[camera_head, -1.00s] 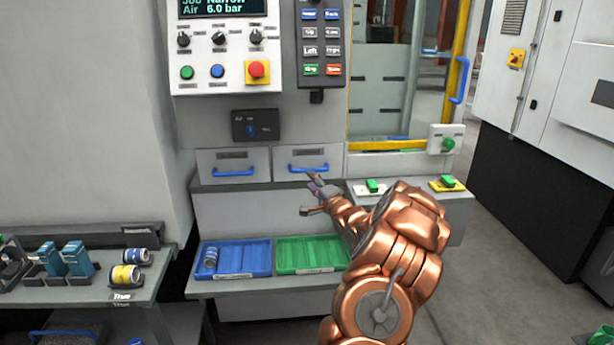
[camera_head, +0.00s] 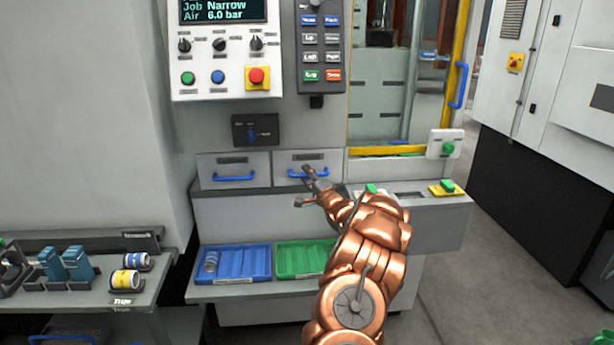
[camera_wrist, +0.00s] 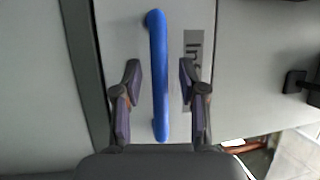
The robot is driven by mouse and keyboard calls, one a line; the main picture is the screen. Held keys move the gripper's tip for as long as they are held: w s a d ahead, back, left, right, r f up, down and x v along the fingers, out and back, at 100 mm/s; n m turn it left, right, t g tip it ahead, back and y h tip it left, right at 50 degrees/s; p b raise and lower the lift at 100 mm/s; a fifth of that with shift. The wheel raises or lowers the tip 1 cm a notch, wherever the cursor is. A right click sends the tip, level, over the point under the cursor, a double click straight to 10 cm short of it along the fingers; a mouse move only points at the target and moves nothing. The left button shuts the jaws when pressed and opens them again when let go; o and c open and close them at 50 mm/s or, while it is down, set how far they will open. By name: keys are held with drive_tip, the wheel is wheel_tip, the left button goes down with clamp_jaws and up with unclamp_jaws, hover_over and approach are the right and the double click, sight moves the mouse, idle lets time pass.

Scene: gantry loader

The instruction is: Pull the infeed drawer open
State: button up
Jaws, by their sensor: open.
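The infeed drawer (camera_head: 328,160) is the right one of two grey drawers in the machine front and looks shut. Its blue bar handle (camera_head: 294,175) is partly behind a finger of my gripper (camera_head: 304,189) in the head view. In the wrist view the drawer front (camera_wrist: 122,35) carries a label beginning "In". The blue handle (camera_wrist: 158,60) runs lengthwise between the two fingers of my open gripper (camera_wrist: 160,80), with a gap on each side. I cannot tell whether the fingertips reach past the bar in depth.
A similar drawer (camera_head: 234,168) with a blue handle sits to the left. Below are a blue tray (camera_head: 236,276) and a green tray (camera_head: 290,272) on a shelf. Green buttons (camera_head: 447,186) stand on the ledge to the right. A control panel (camera_head: 222,60) is above.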

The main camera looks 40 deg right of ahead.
drive_tip(key=shift+w, duration=0.15)
drive_tip(key=shift+c, duration=0.3)
clamp_jaws()
idle(0.4)
